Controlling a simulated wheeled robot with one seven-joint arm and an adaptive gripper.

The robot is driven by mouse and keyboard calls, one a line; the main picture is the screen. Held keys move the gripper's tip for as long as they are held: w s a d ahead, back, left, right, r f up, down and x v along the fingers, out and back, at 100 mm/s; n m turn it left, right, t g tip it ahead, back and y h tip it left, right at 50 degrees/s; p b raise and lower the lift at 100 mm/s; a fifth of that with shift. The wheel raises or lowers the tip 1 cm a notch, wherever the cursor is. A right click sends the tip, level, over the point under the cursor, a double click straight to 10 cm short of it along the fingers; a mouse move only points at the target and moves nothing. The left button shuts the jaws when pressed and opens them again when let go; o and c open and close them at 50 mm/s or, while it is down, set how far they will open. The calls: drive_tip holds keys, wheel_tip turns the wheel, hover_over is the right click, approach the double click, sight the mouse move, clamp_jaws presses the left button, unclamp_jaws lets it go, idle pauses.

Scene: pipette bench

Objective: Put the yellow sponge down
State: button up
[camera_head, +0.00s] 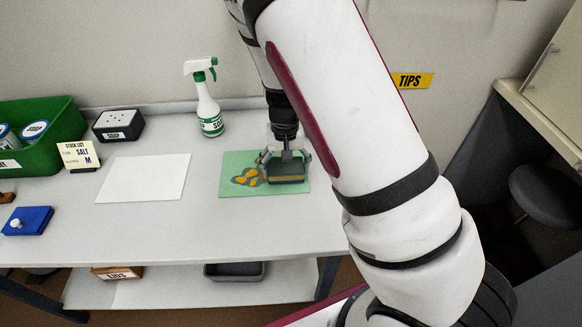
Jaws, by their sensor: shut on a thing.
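The yellow sponge (287,179) has a dark grey-green top and a yellow lower layer. It is at the right part of a green mat (230,163) on the bench. My gripper (286,160) is above it, with its fingers shut on the sponge. The sponge looks to be on the mat or just above it; I cannot tell if it touches. Part of it is hidden by my gripper. A patch of yellow and grey shapes (246,177) shows on the mat left of the sponge.
A spray bottle (209,112) stands behind the mat. A white sheet (143,178), a black box (118,124), a stock card (77,154), a green bin (62,121) and a blue block (28,220) are to the left. The bench front is clear.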

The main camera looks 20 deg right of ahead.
sight(285, 166)
drive_tip(key=o, duration=1.1)
drive_tip(key=shift+f, duration=0.15)
drive_tip(key=shift+o, duration=0.2)
wheel_tip(285, 166, up, 13)
drive_tip(key=p, duration=0.2)
drive_tip(key=s+a+r+n+t+y, duration=0.2)
drive_tip(key=s+r, duration=1.1)
drive_tip(key=r, duration=0.1)
drive_tip(key=s+d+r+n+t+h, duration=0.1)
drive_tip(key=s+r, duration=0.3)
drive_tip(key=s, duration=0.9)
drive_tip(key=shift+d+n+t+h, duration=0.3)
drive_tip(key=shift+d+t+h, duration=0.2)
drive_tip(key=shift+d+t, duration=0.1)
drive_tip(key=shift+r, duration=0.1)
